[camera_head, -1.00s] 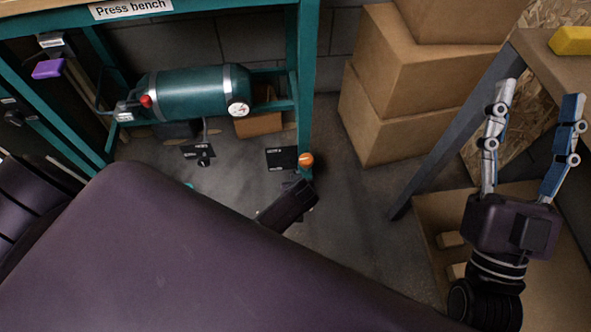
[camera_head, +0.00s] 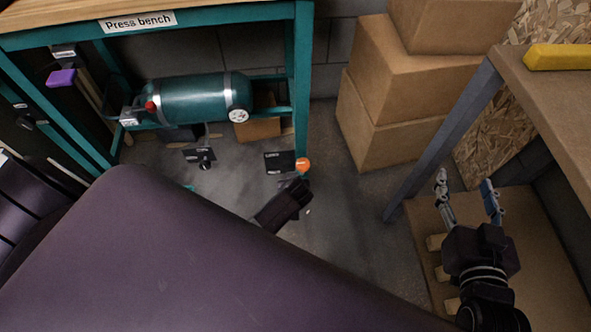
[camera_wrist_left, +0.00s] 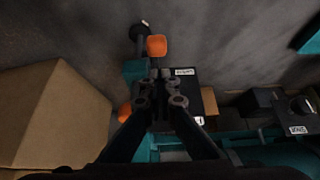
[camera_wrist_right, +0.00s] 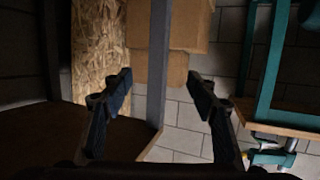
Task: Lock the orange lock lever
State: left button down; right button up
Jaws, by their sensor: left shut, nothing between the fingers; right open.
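An orange knob-like part (camera_head: 302,164), which looks like the lock lever, sits low at the foot of the teal bench's right leg, beside a black labelled plate (camera_head: 280,162). In the left wrist view an orange block (camera_wrist_left: 157,45) is just beyond my left gripper's fingertips (camera_wrist_left: 158,76); I cannot tell if they touch. A second orange part (camera_wrist_left: 124,112) is partly hidden by a finger. My left gripper is shut and empty; in the head view, only its dark body shows clearly, close to the lever. My right gripper (camera_head: 466,190) is open and empty, far to the right.
A teal cylinder (camera_head: 190,99) lies on the press bench's lower shelf. Stacked cardboard boxes (camera_head: 400,80) stand right of the bench leg. A table (camera_head: 550,105) with a yellow item (camera_head: 560,57) is at right, near my right arm. Floor (camera_head: 345,205) between is clear.

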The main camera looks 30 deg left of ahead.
pick_arm(q)
jog(key=s+d+r+p, duration=0.4)
jog(key=s+r, duration=0.2)
jog(key=shift+s+d+r, duration=0.15)
jog(key=shift+s+r, duration=0.05)
jog(key=shift+r, duration=0.05)
pick_arm(e)
jog(key=s+d+f+g+h, duration=0.1)
jog(key=s+d+f+g, duration=0.2)
jog(key=s, duration=0.6)
jog(key=s+d+f+g+h, duration=0.2)
jog(key=s+d+f+g, duration=0.1)
jog(key=s+f+g, duration=0.5)
jog(key=shift+s+d+f+m, duration=0.3)
jog(key=shift+s+f, duration=0.3)
jog(key=shift+f, duration=0.65)
